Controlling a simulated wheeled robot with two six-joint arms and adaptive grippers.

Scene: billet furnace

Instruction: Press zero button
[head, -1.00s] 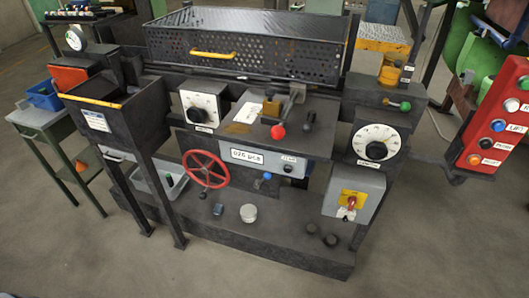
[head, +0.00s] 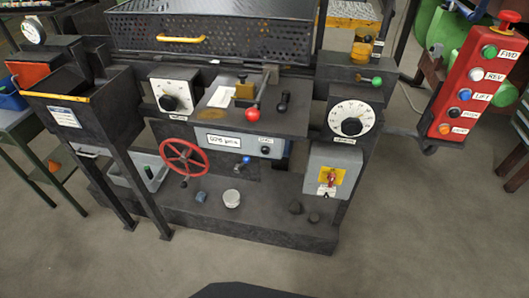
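A grey readout box (head: 240,147) is fixed to the front of the machine, below the dark carriage top. It has a white display (head: 218,141) with digits too small to read surely. At its right end is a small dark round button (head: 265,150) under a small white label (head: 266,141), which looks like the zero button, though the lettering is blurred. Neither of my grippers is in view, so nothing is seen touching the button.
A red-knobbed lever (head: 253,114), a blue-knobbed lever (head: 246,160) and a red handwheel (head: 183,158) surround the box. A red button panel (head: 478,82) stands at right. The floor in front is clear.

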